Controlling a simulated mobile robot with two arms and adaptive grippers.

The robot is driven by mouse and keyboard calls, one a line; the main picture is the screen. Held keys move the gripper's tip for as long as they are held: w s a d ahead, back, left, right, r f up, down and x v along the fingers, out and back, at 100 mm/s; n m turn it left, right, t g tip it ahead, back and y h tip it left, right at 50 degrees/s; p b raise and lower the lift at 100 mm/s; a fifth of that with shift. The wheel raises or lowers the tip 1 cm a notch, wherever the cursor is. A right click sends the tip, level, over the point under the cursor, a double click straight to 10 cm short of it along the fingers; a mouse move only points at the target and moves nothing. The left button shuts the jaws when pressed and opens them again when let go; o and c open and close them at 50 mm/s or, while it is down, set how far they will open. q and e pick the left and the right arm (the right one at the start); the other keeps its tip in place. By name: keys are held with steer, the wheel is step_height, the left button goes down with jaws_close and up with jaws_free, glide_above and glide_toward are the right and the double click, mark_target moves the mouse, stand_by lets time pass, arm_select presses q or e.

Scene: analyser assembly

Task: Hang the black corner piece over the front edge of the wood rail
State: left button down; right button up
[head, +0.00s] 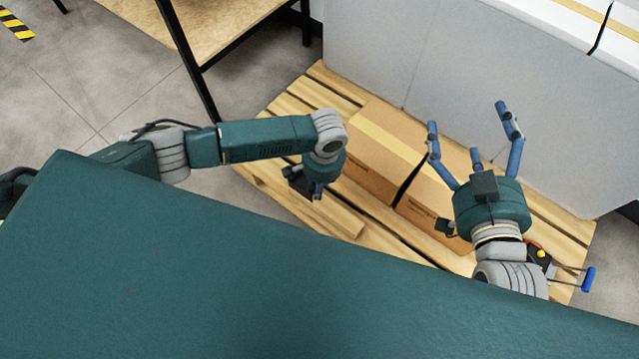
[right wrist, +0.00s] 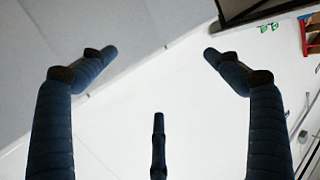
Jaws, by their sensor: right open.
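A tan wood strip (head: 582,10), which looks like the wood rail, runs along the white top at the upper right in the head view. A thin black piece (head: 601,30) crosses the white top near its front edge; I cannot tell if it is the corner piece. My right gripper (head: 468,122) is open and empty, its fingers spread and pointing up in the picture, apart from the rail.
Cardboard boxes (head: 379,150) sit on a wooden pallet (head: 310,95) below my arms. A grey panel (head: 440,60) stands behind them, under the white top. A wood-topped table (head: 225,20) with black legs is at the upper left.

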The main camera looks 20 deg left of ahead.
arm_select(q)
steer(key=shift+f+b, duration=0.85)
steer(key=shift+b, duration=0.1)
steer(key=shift+f+b, duration=0.65)
steer(key=shift+b, duration=0.15)
arm_select(e)
steer(key=s+a+r+t+y, duration=0.1)
steer(key=s+r+t+y, duration=0.1)
steer(key=r+t, duration=0.5)
steer(key=s+r+t+y, duration=0.1)
steer(key=s+r+t, duration=0.15)
steer(key=r, duration=0.85)
arm_select(q)
steer(key=shift+p, duration=0.4)
arm_select(e)
steer(key=shift+w+a+f+g, duration=0.1)
steer(key=shift+w+f+g, duration=0.6)
steer(key=shift+f, duration=0.25)
steer(key=shift+w+a+f+g, duration=0.1)
steer(key=shift+w+f+g, duration=0.5)
steer(key=shift+f, duration=0.35)
steer(key=shift+w+f+h, duration=0.25)
steer(key=shift+f+h, duration=0.05)
steer(key=shift+w+f+g, duration=0.1)
steer(key=shift+f+g, duration=0.15)
steer(key=shift+g, duration=0.1)
